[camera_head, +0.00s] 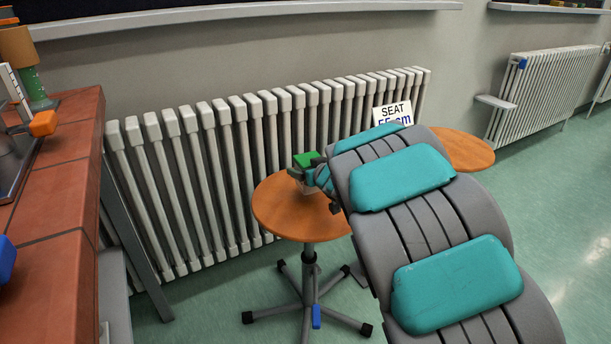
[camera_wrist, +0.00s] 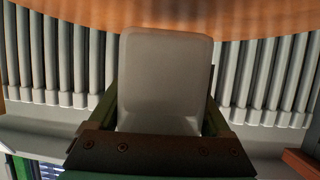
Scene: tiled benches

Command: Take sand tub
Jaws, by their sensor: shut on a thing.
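In the wrist view the tub (camera_wrist: 165,75) is a translucent grey block between the two fingers. My gripper (camera_head: 313,179) is shut on the tub, with one finger on each side of it. My arm hides part of the gripper and the stool's right side. I cannot tell whether the tub rests on the seat or is just above it.
A white radiator (camera_head: 205,185) stands close behind the stool. A tiled bench (camera_head: 65,200) with objects on it is at the left. A second round seat (camera_head: 465,150) and a "SEAT 55 cm" sign (camera_head: 393,113) are behind my arm. Green floor (camera_head: 565,220) is open at the right.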

